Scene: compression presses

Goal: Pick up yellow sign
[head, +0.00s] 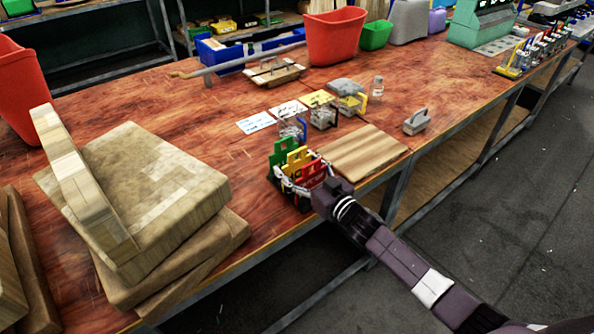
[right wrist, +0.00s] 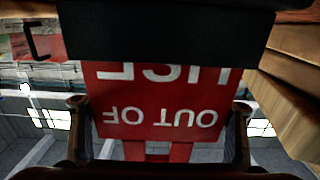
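The yellow sign (head: 297,159) stands upright in a dark holder on the front edge of the wooden table, between a green sign (head: 279,153) behind it and a red sign (head: 318,172) in front. My right gripper (head: 304,181) is at the front of this holder, its fingers spread around the signs. In the right wrist view, the red sign (right wrist: 160,112) reads "OUT OF USE" upside down between the open fingers, and a black band of the holder (right wrist: 165,38) crosses above it. The yellow sign is hidden there. My left gripper is not in view.
A wooden board (head: 362,152) lies right of the holder. Padlocks (head: 323,115) and cards (head: 255,123) lie behind it. A grey-handled block (head: 416,121) stands to the right. Red bins (head: 335,35) stand further back.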

